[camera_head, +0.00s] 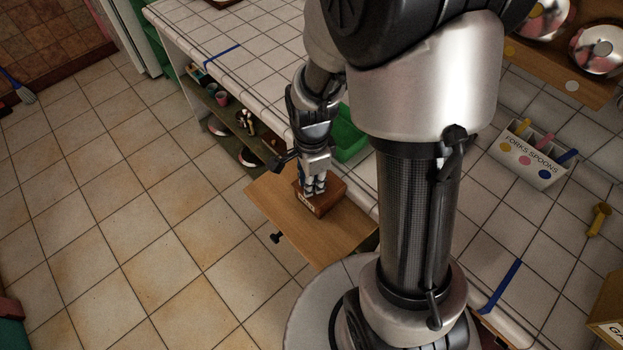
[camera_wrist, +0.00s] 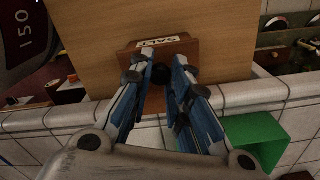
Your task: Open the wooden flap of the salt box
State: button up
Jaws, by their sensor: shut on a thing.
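The salt box (camera_head: 327,196) is a small reddish-brown wooden box standing on a light wooden board. My gripper (camera_head: 316,187) comes down over the box from above. In the wrist view my gripper (camera_wrist: 165,60) has its blue-and-grey fingers around a small dark knob (camera_wrist: 160,72) on the near side of the box. The flap is largely hidden behind the fingers, and I cannot tell its angle.
The wooden board (camera_head: 280,208) juts out from the tiled counter (camera_head: 270,62) over the floor. A green container (camera_head: 347,138) is close beside my gripper. A forks and spoons holder (camera_head: 527,155) stands at right. Open shelves (camera_head: 238,128) lie under the counter.

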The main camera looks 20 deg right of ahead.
aim_at(314, 182)
jog(key=shift+r, duration=0.1)
grip_shut()
jog(key=r+y+p, duration=0.1)
jog(key=p, duration=0.1)
jog(key=d+g+y+p, duration=0.1)
jog(key=shift+w+d+r+y+p, duration=0.2)
jog(key=shift+w+r+y+p, duration=0.1)
jog(key=shift+r+p, duration=0.1)
jog(key=d+y+p, duration=0.1)
jog(key=d+r+g+y+p, duration=0.1)
jog(key=y+p, duration=0.1)
jog(key=shift+w+r, duration=0.2)
jog(key=shift+w, duration=0.15)
jog(key=y, duration=0.1)
jog(key=d+y+p, duration=0.1)
jog(key=d+g, duration=0.1)
jog(key=shift+w+r+y, duration=0.25)
jog(key=shift+w+y, duration=0.05)
jog(key=shift+y, duration=0.1)
jog(key=d+y, duration=0.1)
jog(key=w+d+g+y, duration=0.1)
jog(key=y, duration=0.1)
jog(key=shift+d+p, duration=0.15)
jog(key=shift+p, duration=0.15)
jog(key=shift+w+d, duration=0.1)
jog(key=shift+d, duration=0.45)
